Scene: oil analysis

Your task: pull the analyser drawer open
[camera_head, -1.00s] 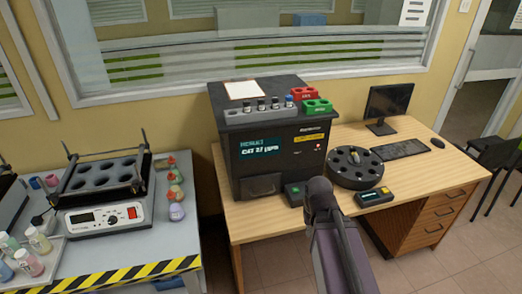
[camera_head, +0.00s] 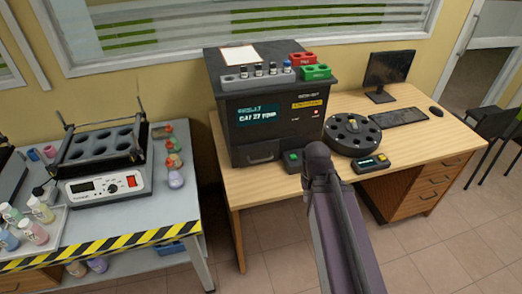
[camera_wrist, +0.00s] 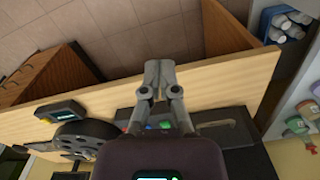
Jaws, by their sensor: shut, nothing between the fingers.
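The analyser (camera_head: 228,135) is a black box with a lit display on the wooden desk. Its drawer (camera_head: 262,152) is low on the front, with a dark handle, and looks shut and flush. In the wrist view, which is upside down, a dark panel with a handle-like outline (camera_wrist: 218,126) shows right of my gripper. My gripper (camera_wrist: 158,66) is shut and empty, apart from the drawer handle and over the desk's front edge. In the head view my arm's end covers the fingers, right of the drawer and in front of the desk.
A small green-button box (camera_head: 293,160) stands beside the analyser's lower right. A round black carousel (camera_head: 340,142) and a small display unit (camera_head: 372,162) sit to the right. A vial rack (camera_head: 235,82) is on the analyser. A grey bench (camera_head: 150,205) stands left, across a floor gap.

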